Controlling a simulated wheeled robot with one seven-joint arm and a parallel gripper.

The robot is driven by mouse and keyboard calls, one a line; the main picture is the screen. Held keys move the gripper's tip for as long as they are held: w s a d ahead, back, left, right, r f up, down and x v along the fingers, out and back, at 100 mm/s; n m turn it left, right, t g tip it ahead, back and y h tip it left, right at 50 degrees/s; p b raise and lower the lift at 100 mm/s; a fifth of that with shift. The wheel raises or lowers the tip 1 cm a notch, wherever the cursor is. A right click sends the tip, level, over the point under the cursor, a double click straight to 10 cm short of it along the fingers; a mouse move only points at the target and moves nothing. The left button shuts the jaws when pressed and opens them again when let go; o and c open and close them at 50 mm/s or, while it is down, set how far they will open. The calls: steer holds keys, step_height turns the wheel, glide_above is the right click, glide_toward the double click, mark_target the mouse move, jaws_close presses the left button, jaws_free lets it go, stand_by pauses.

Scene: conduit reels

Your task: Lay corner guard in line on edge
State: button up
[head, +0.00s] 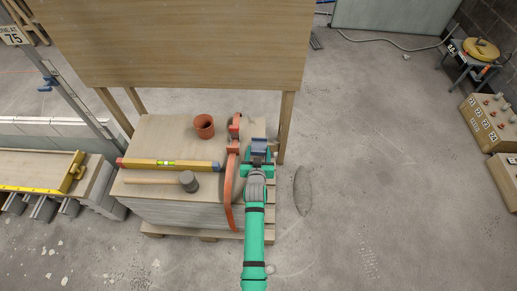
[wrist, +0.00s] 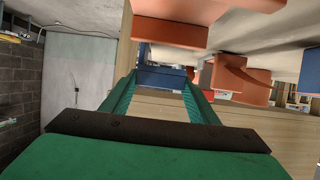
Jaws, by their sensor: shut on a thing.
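A dark blue piece, seemingly the corner guard (head: 260,145), is held at the tip of my gripper (head: 258,160). In the wrist view the guard (wrist: 162,78) shows between the two green fingers (wrist: 160,92), partly hidden. My gripper is shut on it at the right-hand edge of the board stack (head: 160,212). An orange strap (head: 229,190) runs over the stack just left of my gripper, with orange blocks (head: 233,146) along it. The orange blocks look large and close in the wrist view (wrist: 230,74). I cannot tell whether the guard touches the edge.
A dark oval patch (head: 303,190) marks the otherwise open floor at right.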

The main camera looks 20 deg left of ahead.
steer(key=shift+f, duration=1.9)
steer(key=shift+f, duration=0.3)
steer(key=o, duration=1.1)
steer(key=shift+s, duration=0.1)
steer(key=v, duration=1)
steer(key=shift+s+d+r, duration=0.1)
steer(key=shift+s+r, duration=0.05)
steer(key=shift+s, duration=0.15)
